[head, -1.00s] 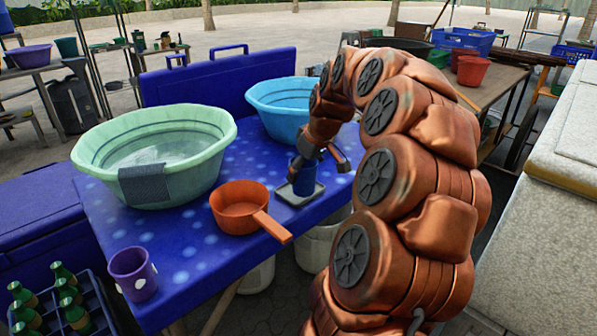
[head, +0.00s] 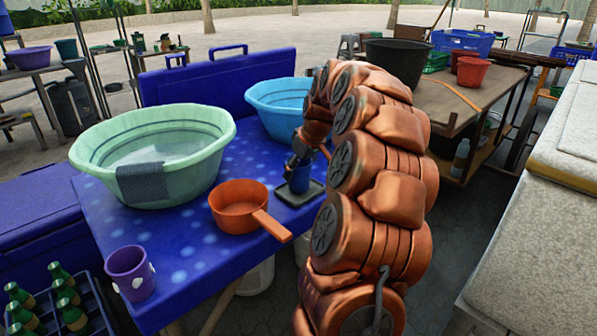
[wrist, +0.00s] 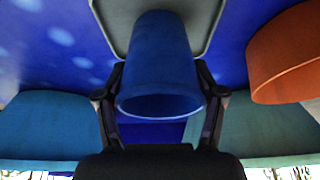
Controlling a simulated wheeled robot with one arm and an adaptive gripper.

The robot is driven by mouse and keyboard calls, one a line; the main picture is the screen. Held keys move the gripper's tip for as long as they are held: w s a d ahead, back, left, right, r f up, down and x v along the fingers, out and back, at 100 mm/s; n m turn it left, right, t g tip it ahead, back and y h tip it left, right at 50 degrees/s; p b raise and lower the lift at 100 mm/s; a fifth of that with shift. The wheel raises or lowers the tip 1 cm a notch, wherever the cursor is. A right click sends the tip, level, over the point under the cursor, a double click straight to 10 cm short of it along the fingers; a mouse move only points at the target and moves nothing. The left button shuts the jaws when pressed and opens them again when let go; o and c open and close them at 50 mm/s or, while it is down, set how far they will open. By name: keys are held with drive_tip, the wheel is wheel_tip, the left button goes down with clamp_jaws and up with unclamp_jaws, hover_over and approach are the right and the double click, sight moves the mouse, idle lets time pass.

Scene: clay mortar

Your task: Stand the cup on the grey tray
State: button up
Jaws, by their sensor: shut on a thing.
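The blue cup (head: 299,177) is upright in my gripper (head: 306,165), at the grey tray (head: 312,194) near the right end of the blue table. In the wrist view the cup (wrist: 157,60) stands between the two fingers (wrist: 160,92), which close on its sides near the open rim. Its base lies over the tray (wrist: 117,14) in that view. I cannot tell whether the base touches the tray. My arm hides part of the cup and tray in the head view.
A green basin (head: 95,160) and a blue basin (head: 262,100) stand behind. A purple cup with white dots (head: 130,272) is at the front left. Green bottles (head: 62,290) stand in a crate below.

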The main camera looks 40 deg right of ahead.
drive_tip(key=shift+f, duration=0.15)
drive_tip(key=o, duration=1.2)
drive_tip(key=shift+c, duration=0.2)
